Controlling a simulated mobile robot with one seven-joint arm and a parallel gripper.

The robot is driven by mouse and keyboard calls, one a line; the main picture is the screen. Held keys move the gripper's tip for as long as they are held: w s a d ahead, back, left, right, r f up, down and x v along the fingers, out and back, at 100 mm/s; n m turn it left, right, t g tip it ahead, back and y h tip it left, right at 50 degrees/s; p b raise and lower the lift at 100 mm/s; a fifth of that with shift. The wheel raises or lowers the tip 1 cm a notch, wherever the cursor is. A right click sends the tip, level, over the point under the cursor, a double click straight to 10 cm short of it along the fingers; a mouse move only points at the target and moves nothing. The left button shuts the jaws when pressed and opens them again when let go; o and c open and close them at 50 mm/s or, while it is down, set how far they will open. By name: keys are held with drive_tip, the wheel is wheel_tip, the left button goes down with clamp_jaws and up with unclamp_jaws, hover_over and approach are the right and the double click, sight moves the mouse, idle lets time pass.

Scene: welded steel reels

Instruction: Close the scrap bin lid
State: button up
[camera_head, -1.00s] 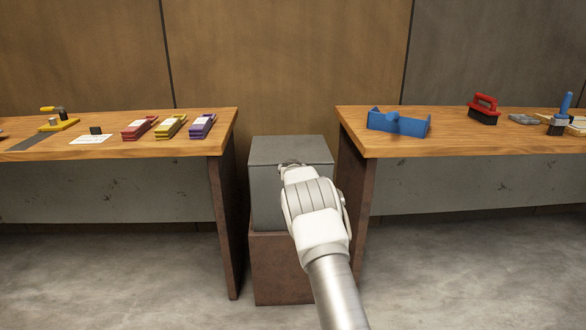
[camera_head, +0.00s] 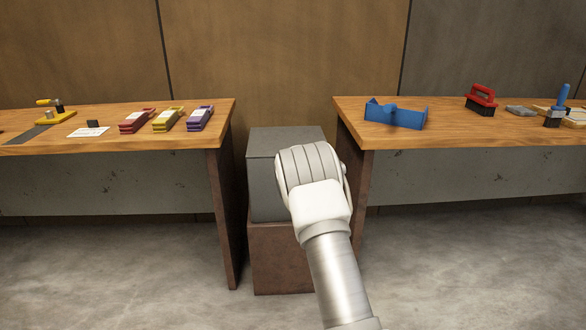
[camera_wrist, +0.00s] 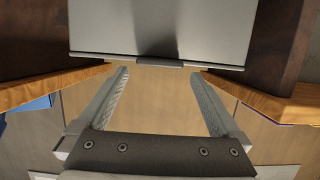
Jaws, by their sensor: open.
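The scrap bin (camera_head: 272,180) is a grey box on a brown base (camera_head: 280,262), between the two workbenches in the head view. Its grey top (camera_head: 270,141) looks flat there, but my arm hides the right part. I cannot tell for sure how far the lid is open. In the wrist view a grey panel (camera_wrist: 110,28) fills the top middle, with a short dark handle (camera_wrist: 159,62) on its lower edge. My gripper (camera_wrist: 160,74) is open and empty, its fingers on either side of the handle's line, seemingly apart from it. The head view hides the fingers behind my wrist.
The left bench (camera_head: 60,145) bears red, yellow and purple blocks (camera_head: 165,119) and a yellow tool. The right bench (camera_head: 450,137) bears a blue holder (camera_head: 397,116) and brushes. Both bench ends stand close beside the bin. The wall is behind.

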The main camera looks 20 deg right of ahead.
drive_tip(key=p+v, duration=0.2)
drive_tip(key=v, duration=1)
drive_tip(key=shift+s+p, duration=0.2)
drive_tip(key=shift+p, duration=0.1)
drive_tip(key=shift+a, duration=0.1)
drive_tip(key=s+a+r+g+y, duration=0.1)
drive_tip(key=s+a+r, duration=0.25)
drive_tip(key=s, duration=0.25)
drive_tip(key=s+a+r+n+g+y, duration=0.1)
drive_tip(key=s+a+r+g, duration=0.1)
drive_tip(key=s+r, duration=0.35)
drive_tip(key=s+a+r+g+y, duration=0.1)
drive_tip(key=s+a+r, duration=0.25)
drive_tip(key=s, duration=0.25)
drive_tip(key=s+a+n+g+y, duration=0.1)
drive_tip(key=s+a+g, duration=0.15)
drive_tip(key=s, duration=1.15)
drive_tip(key=s+a+n+g, duration=0.1)
drive_tip(key=s+a+g, duration=0.15)
drive_tip(key=s, duration=1.15)
wheel_tip(320, 180, up, 23)
drive_tip(key=p, duration=2.3)
drive_tip(key=shift+t+p, duration=0.3)
drive_tip(key=shift+s+a, duration=0.15)
